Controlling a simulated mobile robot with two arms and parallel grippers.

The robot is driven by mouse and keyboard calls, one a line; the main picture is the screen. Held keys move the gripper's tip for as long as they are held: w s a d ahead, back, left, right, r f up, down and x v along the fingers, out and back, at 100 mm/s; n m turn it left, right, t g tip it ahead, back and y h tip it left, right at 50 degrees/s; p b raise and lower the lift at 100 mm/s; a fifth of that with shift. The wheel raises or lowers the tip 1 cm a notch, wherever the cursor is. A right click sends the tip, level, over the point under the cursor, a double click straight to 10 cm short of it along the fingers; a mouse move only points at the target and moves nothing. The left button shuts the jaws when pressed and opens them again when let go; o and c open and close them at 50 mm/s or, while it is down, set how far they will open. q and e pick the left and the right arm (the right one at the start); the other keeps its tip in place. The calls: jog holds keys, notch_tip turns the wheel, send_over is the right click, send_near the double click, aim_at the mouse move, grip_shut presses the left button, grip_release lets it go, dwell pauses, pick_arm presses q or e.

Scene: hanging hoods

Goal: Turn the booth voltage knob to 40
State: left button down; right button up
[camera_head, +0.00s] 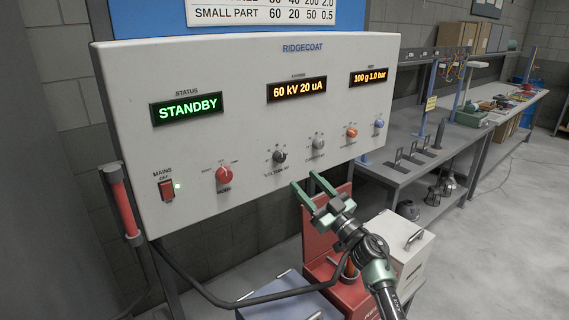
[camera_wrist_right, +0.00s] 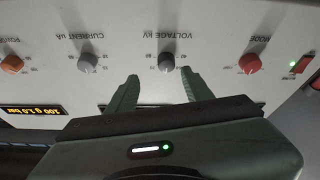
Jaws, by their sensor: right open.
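The booth voltage knob (camera_head: 279,156) is dark with a pale pointer, on the front of the white RIDGECOAT panel (camera_head: 240,110). In the right wrist view, which is upside down, the knob (camera_wrist_right: 166,62) carries the label VOLTAGE kV. The amber display (camera_head: 297,89) reads 60 kV 20 uA. My right gripper (camera_head: 303,179) is open and empty, below and right of the knob in the head view. In the wrist view its fingertips (camera_wrist_right: 159,74) are spread to either side of the knob, which shows beyond them. I see no contact. My left gripper is out of view.
The red mode knob (camera_head: 223,175) and grey current knob (camera_head: 318,142) flank the voltage knob. Orange (camera_head: 351,132) and blue (camera_head: 378,124) knobs are farther right. The status display (camera_head: 187,108) reads STANDBY. A red stand (camera_head: 322,235) is below the panel.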

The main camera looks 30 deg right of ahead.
aim_at(282, 160)
jog(key=shift+n+y, duration=0.6)
jog(key=shift+y, duration=0.3)
jog(key=p+x, duration=0.2)
jog(key=x, duration=0.6)
jog(key=shift+w+a+r, duration=0.1)
jog(key=shift+a+r, duration=0.1)
grip_shut()
